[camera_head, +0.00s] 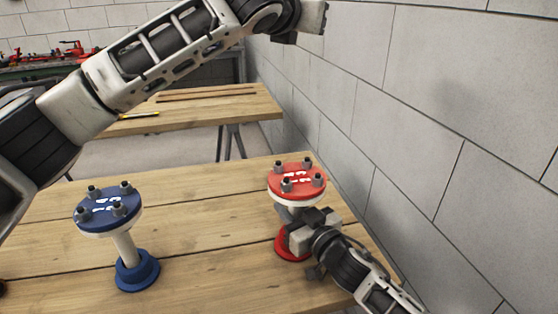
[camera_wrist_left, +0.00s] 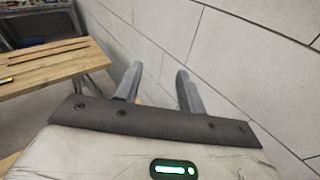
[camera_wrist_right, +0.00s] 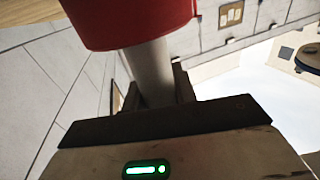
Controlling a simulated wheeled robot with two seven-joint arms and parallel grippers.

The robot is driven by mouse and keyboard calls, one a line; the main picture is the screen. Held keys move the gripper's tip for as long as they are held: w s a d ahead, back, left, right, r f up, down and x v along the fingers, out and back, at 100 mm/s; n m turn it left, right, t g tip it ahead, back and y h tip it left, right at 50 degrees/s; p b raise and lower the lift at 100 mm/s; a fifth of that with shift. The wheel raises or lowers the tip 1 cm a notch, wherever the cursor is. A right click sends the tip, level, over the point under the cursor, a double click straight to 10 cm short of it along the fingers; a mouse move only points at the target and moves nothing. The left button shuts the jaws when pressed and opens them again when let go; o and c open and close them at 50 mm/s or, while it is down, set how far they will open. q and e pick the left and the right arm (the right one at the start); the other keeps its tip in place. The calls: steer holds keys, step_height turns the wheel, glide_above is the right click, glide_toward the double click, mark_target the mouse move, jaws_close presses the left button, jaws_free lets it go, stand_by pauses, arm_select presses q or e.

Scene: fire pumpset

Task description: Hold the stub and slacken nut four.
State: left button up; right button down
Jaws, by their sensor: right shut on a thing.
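The red stub has a round red flange (camera_head: 297,180) on top, with several grey nuts standing on it, white markings and a red base (camera_head: 291,247) on the table. My right gripper (camera_head: 297,222) is shut around the stub's pipe below the flange. In the right wrist view the grey pipe (camera_wrist_right: 152,72) sits between its fingers (camera_wrist_right: 158,90), with a red end of the stub above. My left gripper (camera_head: 314,18) is high above and beyond the stub, near the wall. In the left wrist view its fingers (camera_wrist_left: 156,85) are apart with nothing between them.
A blue stub (camera_head: 109,209) with several nuts stands on the left of the wooden table (camera_head: 215,235). A grey block wall (camera_head: 440,130) runs close along the right. A second wooden table (camera_head: 215,108) stands behind. The table between the stubs is clear.

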arm_select(q)
steer(key=s+d+r+m+t+h, duration=0.35)
steer(key=r+m+h, duration=0.2)
steer(key=r, duration=0.25)
steer(key=s+d+r+m+g+h, duration=0.4)
steer(key=s+d+m+g+h, duration=0.5)
steer(key=m, duration=0.5)
steer(key=s+d+f+m+g, duration=0.1)
steer(key=s+f+m+g, duration=0.4)
steer(key=m+g, duration=0.35)
steer(key=m+t+y, duration=0.2)
steer(key=t+y, duration=0.1)
steer(key=y, duration=1.8)
glide_toward(278, 165)
steer(key=shift+h, duration=0.25)
steer(key=x, duration=0.7)
steer(key=shift+w+a+f, duration=0.15)
steer(key=shift+a+f, duration=0.05)
steer(key=shift+f, duration=0.2)
